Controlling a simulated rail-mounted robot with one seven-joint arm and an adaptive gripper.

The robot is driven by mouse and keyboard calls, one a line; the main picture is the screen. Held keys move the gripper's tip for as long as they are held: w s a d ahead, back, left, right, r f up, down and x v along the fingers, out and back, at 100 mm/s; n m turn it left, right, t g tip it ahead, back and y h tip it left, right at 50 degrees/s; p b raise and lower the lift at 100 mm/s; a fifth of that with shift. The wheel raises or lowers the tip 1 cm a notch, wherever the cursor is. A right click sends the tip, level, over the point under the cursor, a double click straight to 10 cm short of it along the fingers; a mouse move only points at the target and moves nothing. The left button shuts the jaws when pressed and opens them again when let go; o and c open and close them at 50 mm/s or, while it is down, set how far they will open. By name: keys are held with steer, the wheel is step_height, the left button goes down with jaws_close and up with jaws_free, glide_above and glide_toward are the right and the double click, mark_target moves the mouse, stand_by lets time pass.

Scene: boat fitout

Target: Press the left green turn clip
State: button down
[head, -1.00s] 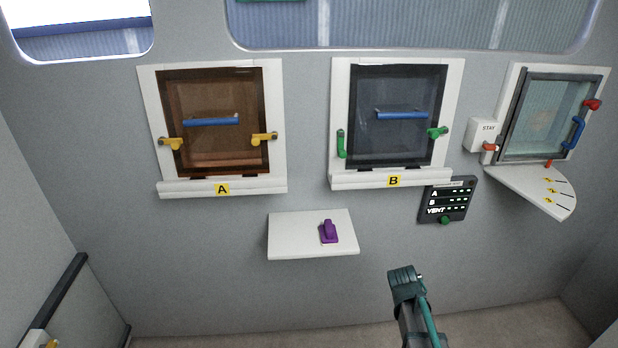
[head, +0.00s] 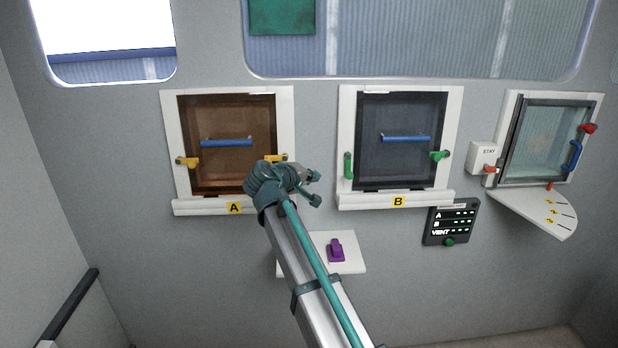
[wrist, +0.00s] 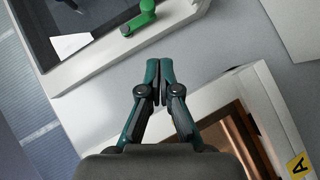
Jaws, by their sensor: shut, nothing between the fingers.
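The left green turn clip (head: 348,165) stands upright on the left side of hatch B's white frame (head: 400,200). In the wrist view a green clip (wrist: 139,19) shows at the top, on the frame edge nearer hatch A. The right green turn clip (head: 438,155) lies roughly level on the right side of hatch B. My gripper (head: 316,188) is between hatches A and B, to the left of the left green clip and apart from it. In the wrist view my gripper's fingers (wrist: 158,64) are together with nothing between them.
Hatch A (head: 235,107), with yellow clips, is partly behind my arm. A shelf (head: 352,267) with a purple item (head: 336,250) sits below. A dark panel (head: 450,222) hangs below hatch B's right side. A tilted glass hatch (head: 545,135) is at the far right.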

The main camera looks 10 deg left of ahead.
steer(key=shift+w+a+r+n, duration=0.1)
steer(key=shift+a+r+n, duration=0.2)
steer(key=shift+r, duration=0.2)
steer(key=p, duration=0.4)
glide_toward(349, 166)
step_height(349, 166, down, 2)
steer(key=w+a, duration=0.2)
steer(key=d, duration=0.1)
steer(key=d+f, duration=0.1)
steer(key=w+d+f+p, duration=0.1)
steer(key=shift+d, duration=0.1)
